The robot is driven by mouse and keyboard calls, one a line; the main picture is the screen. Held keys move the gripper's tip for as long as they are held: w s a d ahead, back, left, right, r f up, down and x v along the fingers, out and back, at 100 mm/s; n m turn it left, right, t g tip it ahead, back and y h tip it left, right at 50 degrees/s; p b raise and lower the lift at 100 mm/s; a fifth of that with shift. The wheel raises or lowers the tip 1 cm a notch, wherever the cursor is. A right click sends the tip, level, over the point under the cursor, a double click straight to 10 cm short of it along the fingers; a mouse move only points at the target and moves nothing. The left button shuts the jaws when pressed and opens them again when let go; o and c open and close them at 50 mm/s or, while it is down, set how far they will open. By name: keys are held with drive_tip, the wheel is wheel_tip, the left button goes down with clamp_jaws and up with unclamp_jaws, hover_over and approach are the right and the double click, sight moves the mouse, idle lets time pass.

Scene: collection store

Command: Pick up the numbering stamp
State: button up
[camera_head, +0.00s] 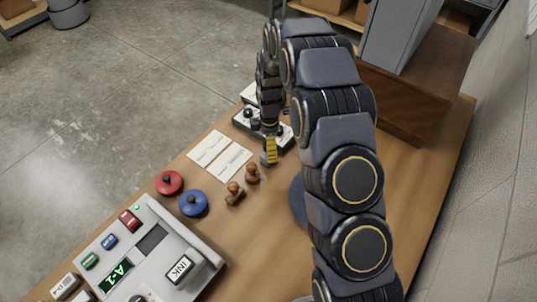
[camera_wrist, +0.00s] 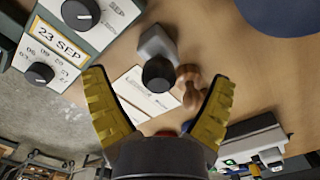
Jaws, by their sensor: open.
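A grey metal stamp with a round black knob (camera_wrist: 158,73), which looks like the numbering stamp, stands on the table in the wrist view. My gripper (camera_wrist: 160,88) is open, with its yellow-padded fingers spread to the left and right of the knob in that view. The fingers do not appear to touch it. In the head view my gripper (camera_head: 270,150) is low over the table, and my arm hides much of what lies around it; I cannot make out the stamp there.
Two wooden stamps (camera_head: 235,194) stand close by, beside printed sheets (camera_head: 220,155). A date box with black knobs (camera_wrist: 85,25) is to the left in the wrist view. Red (camera_head: 169,183) and blue (camera_head: 193,203) round pads and a grey console (camera_head: 150,245) lie nearer. A wooden box (camera_head: 425,90) is behind.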

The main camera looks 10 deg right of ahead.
sight(263, 156)
wheel_tip(263, 156, down, 3)
drive_tip(key=shift+a+f, duration=0.1)
drive_tip(key=shift+f, duration=0.05)
drive_tip(key=c, duration=1.1)
drive_tip(key=shift+c, duration=0.2)
